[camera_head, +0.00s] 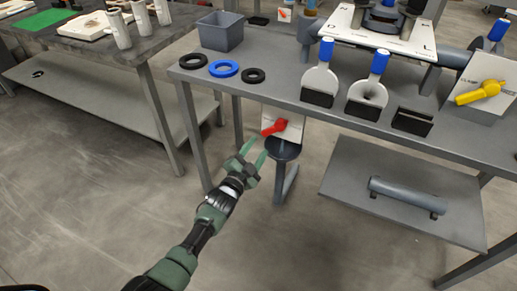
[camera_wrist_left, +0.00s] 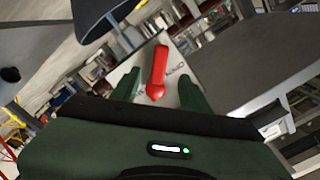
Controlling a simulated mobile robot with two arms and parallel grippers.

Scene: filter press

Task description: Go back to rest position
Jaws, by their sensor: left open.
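My left gripper (camera_head: 254,155) is open and empty below the front edge of the grey workbench (camera_head: 290,62). Its two green fingers point toward a red valve handle (camera_head: 274,127) on a white plate, which is mounted under the bench. In the left wrist view the red handle (camera_wrist_left: 157,72) appears between the two fingers (camera_wrist_left: 158,92). I cannot tell the exact gap between fingers and handle, but no grip on it shows. My right gripper is in neither view.
The bench holds a grey bin (camera_head: 221,32), black and blue rings (camera_head: 223,68), white blue-handled plates (camera_head: 319,82) and a yellow handle (camera_head: 480,92). A lower shelf (camera_head: 345,190) carries a grey pipe (camera_head: 407,194). Another table (camera_head: 110,50) stands at left. Floor between the tables is clear.

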